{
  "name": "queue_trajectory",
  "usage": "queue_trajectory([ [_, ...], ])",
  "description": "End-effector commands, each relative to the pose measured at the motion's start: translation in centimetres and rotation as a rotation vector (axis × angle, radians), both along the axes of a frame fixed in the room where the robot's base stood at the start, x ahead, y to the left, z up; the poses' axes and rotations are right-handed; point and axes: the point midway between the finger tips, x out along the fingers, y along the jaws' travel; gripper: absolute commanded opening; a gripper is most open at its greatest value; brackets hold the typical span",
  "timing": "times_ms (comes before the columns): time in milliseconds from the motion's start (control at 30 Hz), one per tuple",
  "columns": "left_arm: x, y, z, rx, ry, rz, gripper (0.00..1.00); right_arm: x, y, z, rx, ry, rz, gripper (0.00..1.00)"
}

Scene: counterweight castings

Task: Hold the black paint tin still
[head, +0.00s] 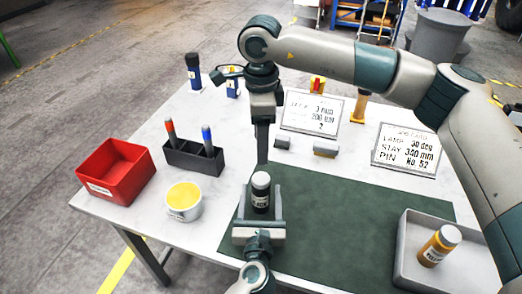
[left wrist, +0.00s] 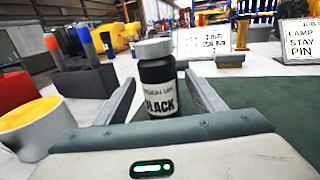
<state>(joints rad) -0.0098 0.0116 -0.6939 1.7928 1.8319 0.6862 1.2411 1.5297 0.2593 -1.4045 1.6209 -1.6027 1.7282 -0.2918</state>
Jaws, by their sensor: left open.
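The black paint tin (head: 261,197) stands upright on the green mat, with a pale grey cap and a label reading BLACK. It also shows in the left wrist view (left wrist: 159,85). My left gripper (head: 260,212) is open, with one finger on each side of the tin; in the left wrist view, gaps show between the fingers and the tin. My right gripper (head: 262,150) points down, its tips just beyond the tin's cap in the head view. It is seen edge-on, so its opening and any contact are unclear.
The green mat (head: 330,215) has free room to the right. A grey tray (head: 408,250) holds an amber bottle (head: 440,246). At left are a red bin (head: 117,172), a yellow-filled tub (head: 184,201) and a dark pen holder (head: 193,158). Two signs (head: 311,112) (head: 406,148) stand behind.

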Motion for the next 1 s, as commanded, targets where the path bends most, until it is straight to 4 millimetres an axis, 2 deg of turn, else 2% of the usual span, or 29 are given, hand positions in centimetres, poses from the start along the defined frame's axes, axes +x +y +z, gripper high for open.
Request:
queue_trajectory([
  [167,-2.6,0.1,-0.3,-0.002,0.002,0.0,0.63,0.0,0.0,-0.9,0.0,0.0,0.0,0.59],
  [700,-13.1,0.5,-0.4,-0.001,0.003,0.001,0.63,0.0,0.0,-4.0,0.0,0.0,0.0,0.59],
  [800,-14.5,0.5,-0.4,0.0,0.003,0.0,0.63,0.0,0.0,-4.3,0.0,0.0,0.0,0.59],
  [1000,-15.9,0.6,-0.1,0.0,0.002,0.001,0.63,0.0,0.0,-4.7,0.0,0.0,0.0,0.59],
])
